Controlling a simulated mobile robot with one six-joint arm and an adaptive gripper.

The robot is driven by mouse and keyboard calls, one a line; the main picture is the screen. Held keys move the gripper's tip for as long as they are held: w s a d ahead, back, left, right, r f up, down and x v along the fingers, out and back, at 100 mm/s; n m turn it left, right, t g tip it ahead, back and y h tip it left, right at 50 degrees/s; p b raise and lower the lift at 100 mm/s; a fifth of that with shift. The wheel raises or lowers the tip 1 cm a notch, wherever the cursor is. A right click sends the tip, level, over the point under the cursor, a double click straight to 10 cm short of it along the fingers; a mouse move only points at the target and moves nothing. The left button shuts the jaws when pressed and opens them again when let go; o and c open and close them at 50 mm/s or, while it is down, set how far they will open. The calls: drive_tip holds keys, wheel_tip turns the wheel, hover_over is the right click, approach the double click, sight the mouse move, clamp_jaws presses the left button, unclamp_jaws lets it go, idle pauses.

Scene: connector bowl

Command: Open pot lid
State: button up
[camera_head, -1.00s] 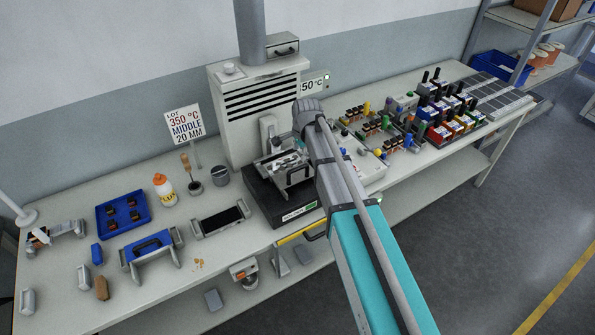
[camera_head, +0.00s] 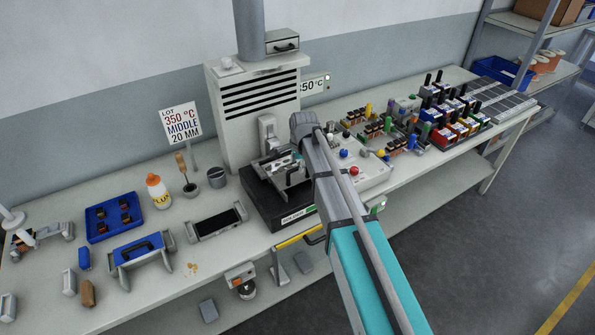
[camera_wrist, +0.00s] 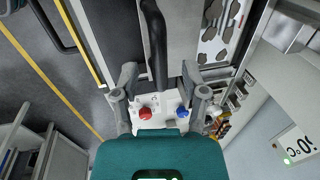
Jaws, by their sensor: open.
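The solder pot shows in the head view as a black base (camera_head: 272,207) with a metallic top, at the middle of the bench. My arm hides part of its right side. My gripper (camera_wrist: 159,76) is open in the wrist view, with one grey finger on each side. A black bar-shaped handle (camera_wrist: 155,40) runs down the picture towards the gap between the fingers. It looks like the lid handle, over a grey plate (camera_wrist: 181,35). I cannot tell whether a finger touches it. In the head view, the fingers are mostly hidden at the pot's top.
A control box with a red button (camera_head: 354,170) stands right of the pot, close to my arm. A white vented unit (camera_head: 255,115) stands behind. A dark-topped tray (camera_head: 216,222) and flux bottle (camera_head: 158,192) are to the left. Racks of connectors (camera_head: 458,115) fill the right.

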drive_tip(key=shift+w+a+f+b, duration=0.1)
drive_tip(key=shift+f+b, duration=0.45)
drive_tip(key=shift+f, duration=0.2)
clamp_jaws()
